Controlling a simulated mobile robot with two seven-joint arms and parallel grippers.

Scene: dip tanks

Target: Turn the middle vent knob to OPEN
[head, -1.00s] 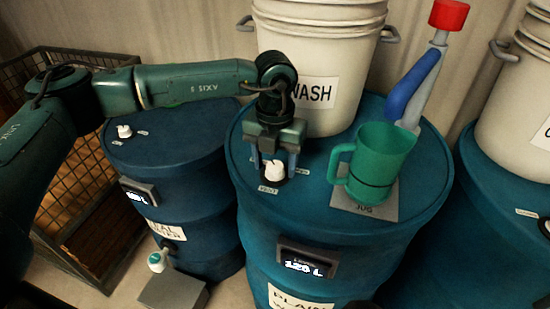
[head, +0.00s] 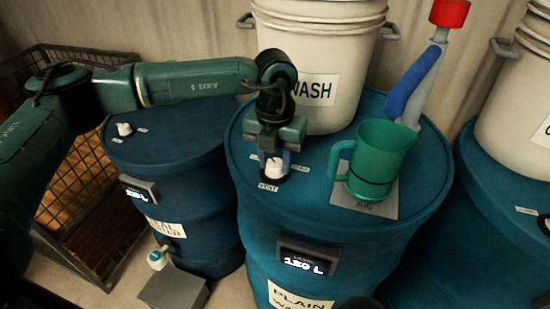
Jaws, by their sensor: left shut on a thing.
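The middle vent knob (head: 274,168) is white and sits on top of the middle blue drum (head: 330,225), near its left front rim. A small label (head: 268,187) lies in front of it, too small to read surely. My left gripper (head: 274,160) comes down from above and is shut on the knob, one finger on each side. The knob's pointer and the OPEN mark cannot be made out. My right gripper is not in view.
A green jug (head: 380,160) stands on a grey pad right of the knob. A white WASH bucket (head: 318,60) stands behind.

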